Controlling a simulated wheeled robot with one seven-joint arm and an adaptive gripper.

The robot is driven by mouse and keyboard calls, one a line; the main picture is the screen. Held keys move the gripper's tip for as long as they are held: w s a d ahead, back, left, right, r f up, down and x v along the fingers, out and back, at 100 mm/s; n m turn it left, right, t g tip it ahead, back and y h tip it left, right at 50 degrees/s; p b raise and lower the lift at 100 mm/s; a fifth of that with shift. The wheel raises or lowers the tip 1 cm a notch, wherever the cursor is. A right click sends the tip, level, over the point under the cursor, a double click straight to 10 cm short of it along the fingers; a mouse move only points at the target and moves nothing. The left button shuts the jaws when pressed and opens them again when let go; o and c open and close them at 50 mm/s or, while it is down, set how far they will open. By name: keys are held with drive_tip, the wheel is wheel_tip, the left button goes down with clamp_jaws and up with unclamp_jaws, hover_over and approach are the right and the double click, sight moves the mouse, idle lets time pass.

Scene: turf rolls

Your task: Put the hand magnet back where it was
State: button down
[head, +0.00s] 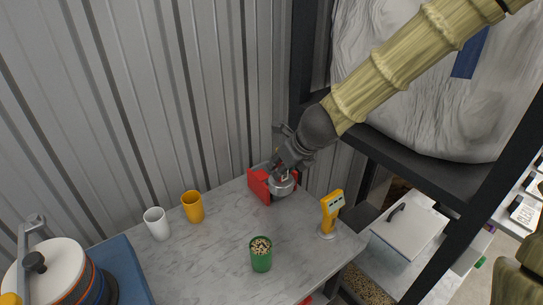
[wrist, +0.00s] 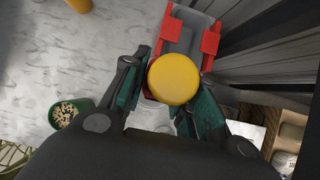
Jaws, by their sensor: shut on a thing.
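My gripper (head: 284,173) is at the back of the marble-topped table, beside a red and grey holder. In the wrist view my gripper (wrist: 163,95) has its teal-padded fingers closed on either side of a round yellow knob, which I take to be the hand magnet (wrist: 173,78). In the head view a silver round body (head: 282,187) shows under the fingers, and the yellow top is hidden. The holder (head: 259,187) has red sides, and it also shows in the wrist view (wrist: 209,43) just beyond the knob. I cannot tell whether the magnet touches the holder or the table.
A yellow upright device (head: 331,212) stands right of my gripper. A green cup of small pieces (head: 261,260) stands in front. An orange cup (head: 193,207) and a white cup (head: 157,224) stand left. A corrugated wall (head: 180,90) is behind, and a dark shelf frame (head: 430,165) is right.

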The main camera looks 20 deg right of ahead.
drive_tip(key=w+f+p, duration=0.2)
drive_tip(key=w+p, duration=0.1)
drive_tip(key=w, duration=0.3)
drive_tip(key=w+d+f+p, duration=0.1)
drive_tip(key=w+f+p, duration=0.1)
drive_tip(key=w, duration=0.5)
drive_tip(key=shift+w+d+p, duration=0.2)
drive_tip(key=shift+w+p, duration=0.05)
drive_tip(key=shift+p, duration=0.2)
drive_tip(key=shift+f, duration=0.25)
drive_tip(key=c, duration=1.1)
unclamp_jaws()
drive_tip(key=shift+f+b, duration=0.1)
drive_tip(key=shift+b, duration=0.3)
drive_tip(key=shift+b+v, duration=0.35)
drive_tip(key=shift+v, duration=5.2)
